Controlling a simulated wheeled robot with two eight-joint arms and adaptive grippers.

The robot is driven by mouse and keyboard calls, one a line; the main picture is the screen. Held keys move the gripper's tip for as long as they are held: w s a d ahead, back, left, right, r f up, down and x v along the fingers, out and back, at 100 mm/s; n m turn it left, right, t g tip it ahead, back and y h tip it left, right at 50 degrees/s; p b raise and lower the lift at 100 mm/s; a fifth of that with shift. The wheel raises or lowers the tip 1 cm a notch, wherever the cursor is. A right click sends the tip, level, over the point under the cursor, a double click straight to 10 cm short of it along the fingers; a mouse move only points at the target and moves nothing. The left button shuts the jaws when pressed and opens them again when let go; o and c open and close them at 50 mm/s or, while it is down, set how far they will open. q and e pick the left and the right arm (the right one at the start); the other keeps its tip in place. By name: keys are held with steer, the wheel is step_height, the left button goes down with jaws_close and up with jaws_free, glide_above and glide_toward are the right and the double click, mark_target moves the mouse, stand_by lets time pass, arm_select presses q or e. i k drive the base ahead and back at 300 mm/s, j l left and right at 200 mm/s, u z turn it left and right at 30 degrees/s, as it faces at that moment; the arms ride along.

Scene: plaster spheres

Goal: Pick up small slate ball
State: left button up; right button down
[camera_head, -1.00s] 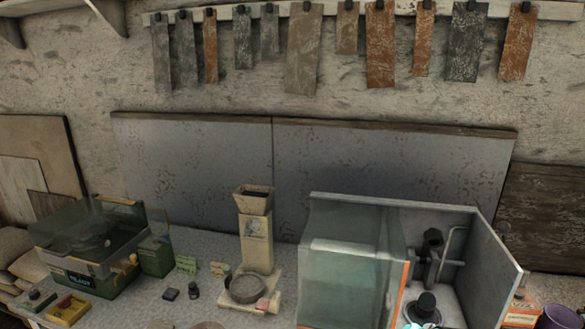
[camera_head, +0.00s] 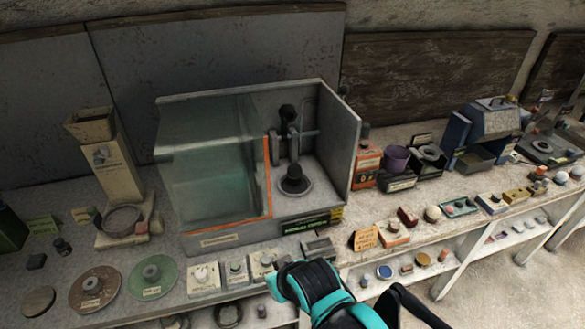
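I cannot pick out a small slate ball for certain. A few small round balls sit on the bench at the far right, among them a pale ball (camera_head: 561,177). A cream ball (camera_head: 433,213) sits nearer, on the front part of the bench. These are too small for me to be sure of a slate-coloured one. A teal and black part of one of my arms rises at the bottom middle, in front of the bench edge. No gripper fingertips show.
A glass-fronted cabinet (camera_head: 215,160) with an orange edge stands mid-bench. Left of it is a cream hopper device (camera_head: 110,165); round discs (camera_head: 95,287) lie in front. A blue machine (camera_head: 485,135) stands at the right. Small samples line the bench front, with a shelf below.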

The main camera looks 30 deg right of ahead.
mark_target(294, 170)
steer(key=z, duration=2.65)
steer(key=u, duration=1.6)
steer(key=i+l+u, duration=0.2)
steer(key=l, duration=0.2)
steer(key=l+u, duration=0.2)
steer(key=l, duration=0.15)
steer(key=i, duration=0.05)
